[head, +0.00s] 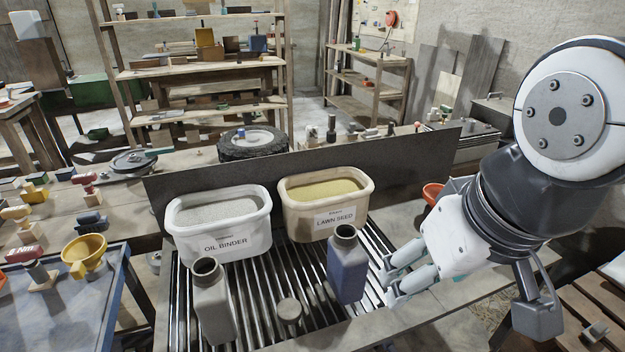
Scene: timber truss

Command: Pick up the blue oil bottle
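The blue oil bottle (347,268) stands upright and uncapped on the slatted metal grate (255,308), near its right side. My gripper (388,283) comes in from the right, with its fingertips close beside the bottle's right side. Two fingers show, one above the other, and a narrow gap seems to lie between them and the bottle. Whether the fingers are open or shut is unclear from this angle. The bottle's body is fully in view.
A grey open bottle (213,310) and a small round cap (289,311) stand on the grate to the left. Behind are the oil binder tub (222,245) and lawn seed tub (335,222), backed by a dark panel (400,160). An orange bowl (432,192) sits beyond my gripper.

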